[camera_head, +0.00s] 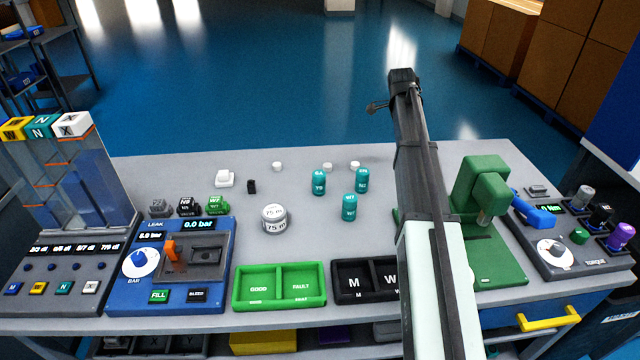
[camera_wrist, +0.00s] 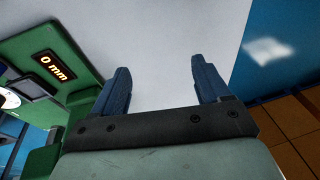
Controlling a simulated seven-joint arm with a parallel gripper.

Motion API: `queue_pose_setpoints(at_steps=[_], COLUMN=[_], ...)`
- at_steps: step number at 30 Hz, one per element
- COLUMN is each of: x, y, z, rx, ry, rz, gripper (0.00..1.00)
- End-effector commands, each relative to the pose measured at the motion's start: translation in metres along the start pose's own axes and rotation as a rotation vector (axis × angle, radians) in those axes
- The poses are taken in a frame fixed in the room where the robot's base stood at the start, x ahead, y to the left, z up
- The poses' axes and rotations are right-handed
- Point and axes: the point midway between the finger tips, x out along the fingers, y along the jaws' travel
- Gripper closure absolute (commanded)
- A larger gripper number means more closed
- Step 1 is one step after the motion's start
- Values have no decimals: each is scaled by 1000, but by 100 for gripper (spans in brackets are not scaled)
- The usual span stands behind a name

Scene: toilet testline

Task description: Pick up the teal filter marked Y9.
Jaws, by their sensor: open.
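The teal filter marked Y9 (camera_head: 319,184) stands upright on the grey table in the head view, left of my arm. Two similar teal filters stand near it: one (camera_head: 362,180) to its right, and one (camera_head: 349,208) nearer the front with a mark that looks like W. My gripper (camera_wrist: 160,66) shows in the wrist view with its two blue fingers spread and nothing between them. Bare grey tabletop lies beyond the fingers. No filter shows in the wrist view.
A green press (camera_head: 478,190) stands right of my arm; its green body also shows in the wrist view (camera_wrist: 62,85). A round weight (camera_head: 275,219), small white caps (camera_head: 327,167), a green GOOD/FAULT tray (camera_head: 280,305) and a black tray (camera_head: 343,293) surround the filters.

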Motion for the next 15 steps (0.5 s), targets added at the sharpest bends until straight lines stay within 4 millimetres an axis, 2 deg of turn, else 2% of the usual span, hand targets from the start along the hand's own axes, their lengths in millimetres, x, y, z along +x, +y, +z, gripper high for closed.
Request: queue_pose_setpoints(at_steps=[1, 3, 9, 12, 15], x=[-6, -14, -37, -47, -54], y=[0, 2, 16, 25, 32], z=[31, 70, 171, 207, 232], rx=[-18, -36, -89, -110, -124], ry=[-25, -61, -145, -174, -194], rz=[11, 30, 91, 118, 138], gripper=[24, 24, 24, 24, 24])
